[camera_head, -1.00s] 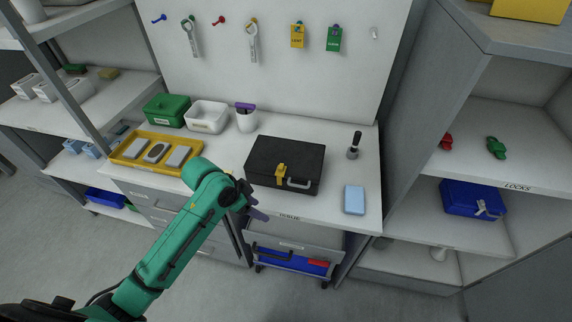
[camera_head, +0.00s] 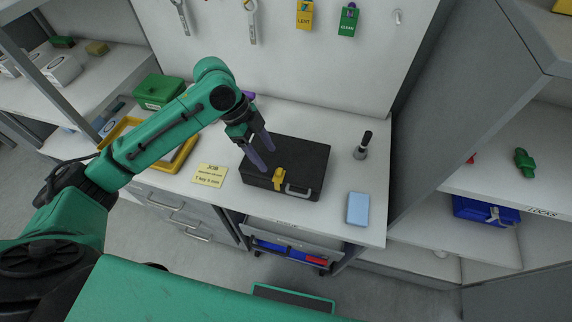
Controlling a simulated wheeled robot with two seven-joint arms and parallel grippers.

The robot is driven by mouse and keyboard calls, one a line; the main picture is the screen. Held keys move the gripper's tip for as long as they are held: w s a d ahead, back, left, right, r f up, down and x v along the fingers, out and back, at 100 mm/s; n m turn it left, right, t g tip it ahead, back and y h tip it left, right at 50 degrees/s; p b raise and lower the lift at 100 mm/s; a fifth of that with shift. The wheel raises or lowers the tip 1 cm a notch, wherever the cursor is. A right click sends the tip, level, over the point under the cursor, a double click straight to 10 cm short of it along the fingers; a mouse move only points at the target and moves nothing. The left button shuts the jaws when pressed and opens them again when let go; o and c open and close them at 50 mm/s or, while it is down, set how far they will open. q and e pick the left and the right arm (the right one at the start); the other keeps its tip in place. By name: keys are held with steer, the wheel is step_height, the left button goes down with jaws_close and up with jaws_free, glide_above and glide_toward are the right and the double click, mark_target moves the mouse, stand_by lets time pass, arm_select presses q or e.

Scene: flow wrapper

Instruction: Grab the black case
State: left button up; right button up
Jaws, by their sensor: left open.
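The black case (camera_head: 300,160) lies flat on the white worktop, with a grey handle (camera_head: 299,192) and a yellow latch or tag (camera_head: 279,178) on its front side. My left gripper (camera_head: 264,153) is open over the left part of the case, its two purple-grey fingers pointing down and to the right. The fingers overlap the case's left edge in the picture; I cannot tell whether they touch it. Nothing is between the fingers that I can make out. My right gripper is not in view.
A yellow note card (camera_head: 210,174) lies left of the case. A light blue block (camera_head: 358,209) and a black-handled stamp-like tool (camera_head: 363,146) stand to its right. A green box (camera_head: 158,91) and a yellow tray (camera_head: 118,133) are at the left. An open drawer (camera_head: 290,252) is below.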

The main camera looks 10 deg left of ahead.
mark_target(280, 170)
arm_select(q)
steer(key=x, duration=0.2)
steer(key=p+x, duration=0.1)
steer(key=x, duration=0.1)
steer(key=w+p+x, duration=0.1)
steer(key=x, duration=0.1)
steer(key=shift+d+f, duration=0.15)
steer(key=shift+f, duration=0.1)
steer(key=shift+s+f, duration=0.1)
jaws_close()
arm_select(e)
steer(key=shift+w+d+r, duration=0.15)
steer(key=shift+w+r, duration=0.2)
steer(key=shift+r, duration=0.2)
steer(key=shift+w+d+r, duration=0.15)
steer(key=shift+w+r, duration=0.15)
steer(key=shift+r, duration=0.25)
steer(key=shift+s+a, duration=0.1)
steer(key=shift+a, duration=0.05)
